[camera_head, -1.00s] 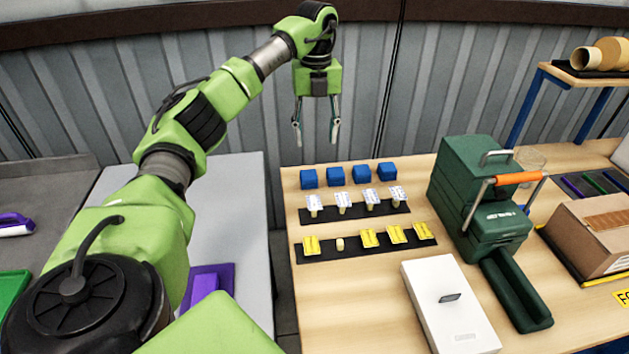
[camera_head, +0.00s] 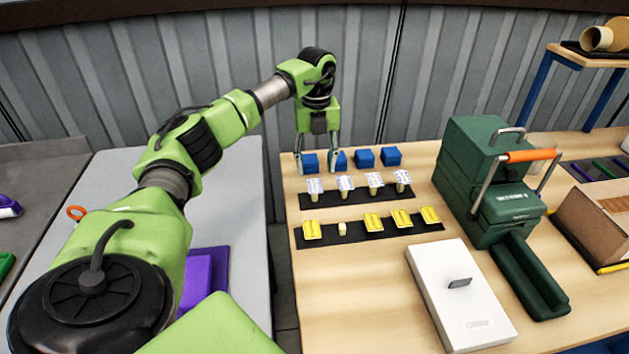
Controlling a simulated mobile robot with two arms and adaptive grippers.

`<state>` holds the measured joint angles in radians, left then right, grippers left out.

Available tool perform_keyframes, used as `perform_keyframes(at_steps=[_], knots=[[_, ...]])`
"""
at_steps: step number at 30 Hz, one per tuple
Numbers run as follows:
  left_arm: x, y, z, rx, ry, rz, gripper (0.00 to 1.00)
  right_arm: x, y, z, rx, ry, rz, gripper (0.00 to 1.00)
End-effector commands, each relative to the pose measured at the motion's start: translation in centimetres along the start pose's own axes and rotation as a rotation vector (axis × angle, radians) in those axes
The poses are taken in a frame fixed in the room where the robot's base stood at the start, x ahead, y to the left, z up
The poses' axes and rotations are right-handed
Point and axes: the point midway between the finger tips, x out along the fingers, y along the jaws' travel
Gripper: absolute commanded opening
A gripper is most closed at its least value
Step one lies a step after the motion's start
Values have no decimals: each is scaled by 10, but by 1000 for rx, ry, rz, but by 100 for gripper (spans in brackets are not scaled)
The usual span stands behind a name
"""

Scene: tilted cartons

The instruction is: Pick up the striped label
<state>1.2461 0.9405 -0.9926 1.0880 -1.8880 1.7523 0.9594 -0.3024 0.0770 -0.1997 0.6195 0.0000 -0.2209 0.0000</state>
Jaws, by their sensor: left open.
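Several yellow labels (camera_head: 373,221) with dark line markings sit on small posts on the front black strip (camera_head: 357,231). One post (camera_head: 342,229) there is bare. Several white labels with bluish markings (camera_head: 346,183) stand on posts on the black strip behind. Which kind is the striped label I cannot tell for sure at this size. My left gripper (camera_head: 319,165) is open and points down behind the white row, at the left blue blocks (camera_head: 310,166). Its fingers overlap these blocks in the picture; contact cannot be told. My right gripper is out of view.
More blue blocks (camera_head: 391,156) stand at the back. A green machine with an orange handle (camera_head: 530,155) stands to the right. A white box (camera_head: 462,297) lies in front of it, and a brown carton (camera_head: 598,222) is further right. The wooden table is clear at front left.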

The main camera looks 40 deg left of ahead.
Motion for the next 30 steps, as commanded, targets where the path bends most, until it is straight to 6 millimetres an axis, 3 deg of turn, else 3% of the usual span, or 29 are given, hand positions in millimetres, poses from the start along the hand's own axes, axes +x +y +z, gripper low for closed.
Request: perform_keyframes(at_steps=[5, 15, 30], knots=[[12, 1, 2, -2, 2, 1, 47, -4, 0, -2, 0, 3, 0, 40], [54, 3, 9, -1, 0, 1, 47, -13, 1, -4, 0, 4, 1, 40], [57, 3, 9, 0, -1, 0, 47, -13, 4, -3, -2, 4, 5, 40]])
